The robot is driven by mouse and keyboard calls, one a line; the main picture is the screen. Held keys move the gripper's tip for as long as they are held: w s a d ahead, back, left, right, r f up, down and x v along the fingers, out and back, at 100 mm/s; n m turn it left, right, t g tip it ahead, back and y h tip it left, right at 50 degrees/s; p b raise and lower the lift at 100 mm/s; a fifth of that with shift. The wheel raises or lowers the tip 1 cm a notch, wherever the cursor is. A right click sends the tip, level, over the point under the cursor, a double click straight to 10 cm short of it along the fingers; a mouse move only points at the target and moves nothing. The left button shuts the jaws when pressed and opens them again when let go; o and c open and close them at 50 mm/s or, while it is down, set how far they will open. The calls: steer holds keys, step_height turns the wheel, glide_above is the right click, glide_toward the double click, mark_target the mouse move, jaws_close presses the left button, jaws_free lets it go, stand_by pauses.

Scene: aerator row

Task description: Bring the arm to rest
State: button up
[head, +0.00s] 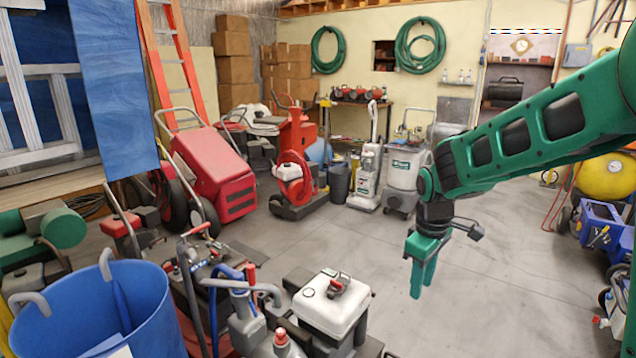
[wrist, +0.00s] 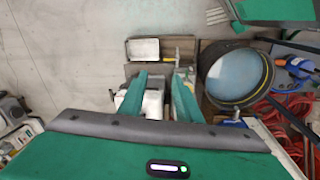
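My gripper (head: 421,284) hangs at the end of my green arm (head: 545,125), right of centre in the head view. The arm reaches in from the right edge, and the gripper points down over the open grey floor. In the wrist view my gripper (wrist: 160,88) shows two green fingers with a gap between them. It is open, and I see nothing held in it. A white thing shows behind the fingers, but I cannot tell how far below it is.
A blue bin (head: 95,315) and a machine with a white tank (head: 330,303) stand at the front left. A grey-white vacuum (head: 368,175) and red machines (head: 222,172) stand farther back. A yellow tank (head: 606,177) and blue equipment (head: 603,222) are at right. The middle floor (head: 350,240) is clear.

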steer(key=s+d+r+m+g, duration=0.1)
steer(key=s+d+r+m, duration=0.1)
steer(key=s+d+m, duration=0.55)
steer(key=s+d+r+m, duration=0.25)
steer(key=s+d, duration=0.55)
steer(key=s, duration=0.6)
steer(key=s+d+f+m, duration=0.1)
steer(key=s+m, duration=0.4)
steer(key=s, duration=0.4)
steer(key=shift+s+d+y, duration=0.25)
steer(key=shift+y, duration=0.05)
steer(key=shift+f, duration=0.1)
steer(key=shift+w+f, duration=0.25)
steer(key=shift+w, duration=0.4)
